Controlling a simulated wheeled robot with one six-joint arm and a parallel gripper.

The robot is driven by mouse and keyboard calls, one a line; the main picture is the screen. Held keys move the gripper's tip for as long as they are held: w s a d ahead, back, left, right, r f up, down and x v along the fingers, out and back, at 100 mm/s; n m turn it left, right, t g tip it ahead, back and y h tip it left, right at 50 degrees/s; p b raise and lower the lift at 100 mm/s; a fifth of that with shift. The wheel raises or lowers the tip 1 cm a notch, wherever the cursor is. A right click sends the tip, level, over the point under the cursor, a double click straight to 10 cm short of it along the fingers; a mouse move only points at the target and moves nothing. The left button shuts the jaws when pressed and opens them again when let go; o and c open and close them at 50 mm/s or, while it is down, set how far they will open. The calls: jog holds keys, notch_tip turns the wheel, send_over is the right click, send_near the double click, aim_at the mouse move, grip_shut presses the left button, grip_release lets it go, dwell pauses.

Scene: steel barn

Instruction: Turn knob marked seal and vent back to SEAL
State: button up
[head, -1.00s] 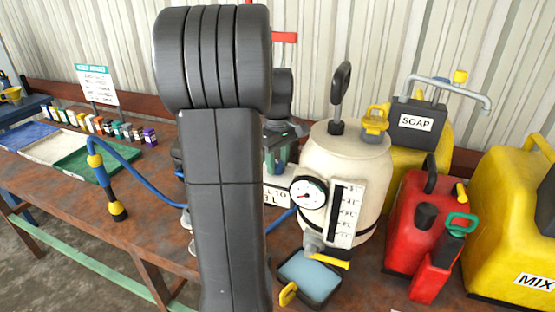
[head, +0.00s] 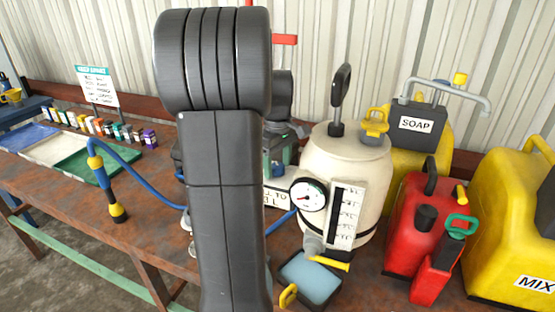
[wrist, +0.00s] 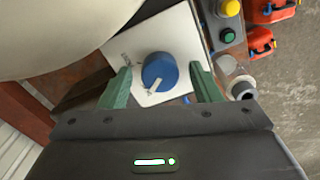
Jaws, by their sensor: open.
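The blue knob (wrist: 159,71) sits on a white plate (wrist: 178,36) in the wrist view. A white pointer mark on the knob points to its lower left in the picture. Small dark lettering shows on the plate to the left of the knob, too small to read. My gripper (wrist: 162,82) is open, with one green finger on each side of the knob and a gap showing on both sides. In the head view the knob is hidden behind my arm, and only part of my gripper shows beside the white tank.
The white tank (head: 345,160) with a gauge (head: 308,195) stands close to my gripper. A sponge tray (head: 310,278), a red can (head: 412,225) and yellow containers (head: 510,220) stand to the right. A panel with buttons (wrist: 228,20) is near.

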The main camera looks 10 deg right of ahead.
aim_at(278, 165)
notch_tip(278, 165, up, 14)
jog(key=shift+b, duration=0.45)
jog(key=shift+f, duration=0.1)
notch_tip(278, 165, down, 14)
jog(key=shift+r+p, duration=0.1)
jog(key=shift+p, duration=0.35)
dwell(0.4)
